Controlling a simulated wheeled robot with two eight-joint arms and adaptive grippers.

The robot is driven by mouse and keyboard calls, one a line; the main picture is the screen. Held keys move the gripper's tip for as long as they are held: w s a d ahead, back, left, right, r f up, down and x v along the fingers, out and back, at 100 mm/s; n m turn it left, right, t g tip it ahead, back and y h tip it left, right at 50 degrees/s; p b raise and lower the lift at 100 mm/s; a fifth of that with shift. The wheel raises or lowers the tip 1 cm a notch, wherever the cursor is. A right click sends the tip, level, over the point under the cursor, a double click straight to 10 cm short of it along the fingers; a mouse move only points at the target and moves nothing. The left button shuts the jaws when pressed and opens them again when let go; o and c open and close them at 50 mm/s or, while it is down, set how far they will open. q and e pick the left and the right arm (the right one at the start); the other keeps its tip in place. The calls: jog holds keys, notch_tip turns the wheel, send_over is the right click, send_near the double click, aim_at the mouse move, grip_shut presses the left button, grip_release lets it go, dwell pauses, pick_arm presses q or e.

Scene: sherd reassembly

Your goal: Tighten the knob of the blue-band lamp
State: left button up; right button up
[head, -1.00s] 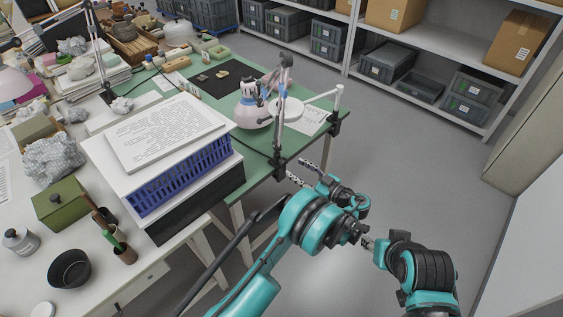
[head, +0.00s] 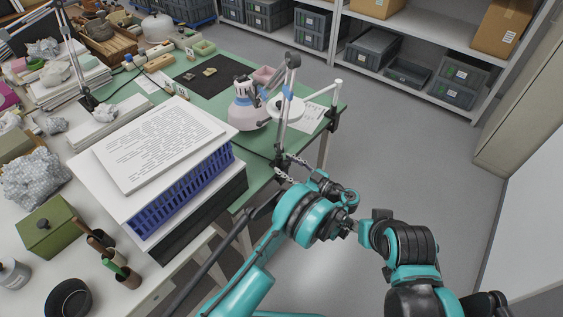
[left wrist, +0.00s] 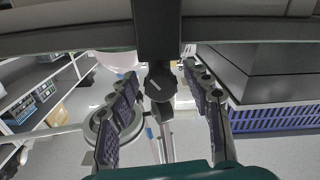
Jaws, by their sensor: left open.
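The blue-band lamp (head: 289,92) stands at the near right edge of the green-topped table. It has a grey arm with a blue band and a round pale head. In the left wrist view a dark faceted knob (left wrist: 159,82) shows between my fingers, with the lamp's pole and bluish bands beyond it. My left gripper (head: 292,168) is at the table edge by the lamp's base, and its open fingers (left wrist: 165,115) lie either side of the knob, apart from it. My right gripper (head: 349,227) is partly hidden beside my left wrist; its jaws are unclear.
A blue basket (head: 185,185) under papers lies at the left of the gripper. A second clamped post (head: 335,100) is at the right table corner. The floor to the right is clear.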

aim_at(287, 163)
pick_arm(q)
jog(key=shift+s+d, duration=0.1)
jog(key=shift+d, duration=0.05)
grip_shut()
jog(key=shift+m, duration=1.5)
grip_release()
notch_tip(287, 163, up, 10)
